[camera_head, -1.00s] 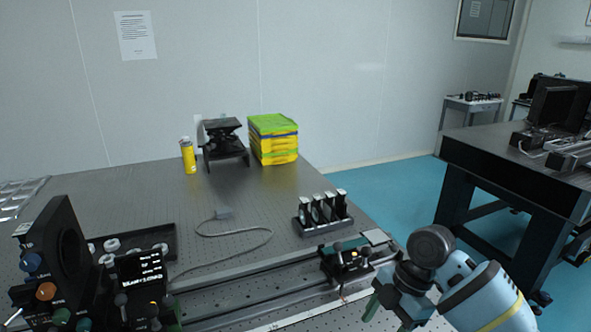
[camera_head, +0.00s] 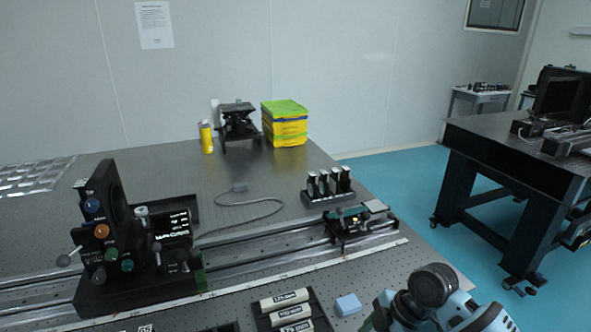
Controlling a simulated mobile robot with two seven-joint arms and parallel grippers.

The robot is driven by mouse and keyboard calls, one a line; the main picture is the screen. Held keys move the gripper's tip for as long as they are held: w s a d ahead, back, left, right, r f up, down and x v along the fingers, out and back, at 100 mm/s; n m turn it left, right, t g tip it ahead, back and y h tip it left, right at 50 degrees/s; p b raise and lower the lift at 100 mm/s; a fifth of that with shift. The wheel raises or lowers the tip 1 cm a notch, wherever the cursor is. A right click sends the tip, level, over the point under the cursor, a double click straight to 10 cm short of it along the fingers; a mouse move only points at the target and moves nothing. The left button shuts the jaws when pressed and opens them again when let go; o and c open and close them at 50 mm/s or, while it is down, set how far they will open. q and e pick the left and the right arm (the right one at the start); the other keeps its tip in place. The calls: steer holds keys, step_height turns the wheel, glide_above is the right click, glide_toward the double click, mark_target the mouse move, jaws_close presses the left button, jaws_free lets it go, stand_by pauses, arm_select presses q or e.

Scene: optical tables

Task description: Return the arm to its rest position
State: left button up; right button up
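My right arm (camera_head: 440,300) comes in at the lower right of the head view, its wrist over the table's front right edge. Its gripper fingers are mostly hidden below the wrist, so I cannot tell whether they are open or shut. The wrist is apart from the rail carriage (camera_head: 348,226) and to the right of a small light blue block (camera_head: 348,305). My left arm and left gripper are not in view.
The perforated optical table (camera_head: 260,183) carries a long rail with a black knobbed mount (camera_head: 108,230). A black tray with labelled white cylinders (camera_head: 285,300) lies in front. A lens holder rack (camera_head: 328,190), yellow-green boxes (camera_head: 285,124) and a yellow bottle (camera_head: 206,137) stand farther back.

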steer(key=s+a+f+m+t, duration=0.2)
steer(key=s+f+m+t, duration=0.3)
steer(key=s+f+m, duration=0.8)
steer(key=s+d+f+m+t+h, duration=0.1)
steer(key=s+d+f+m+t, duration=0.1)
steer(key=s, duration=0.6)
steer(key=s+d+f+m+t+h+p, duration=0.1)
steer(key=s+d, duration=0.3)
steer(key=s, duration=0.4)
steer(key=shift+d+f+m+t+h, duration=0.2)
steer(key=shift+f+m+t+h, duration=0.3)
steer(key=shift+h, duration=0.1)
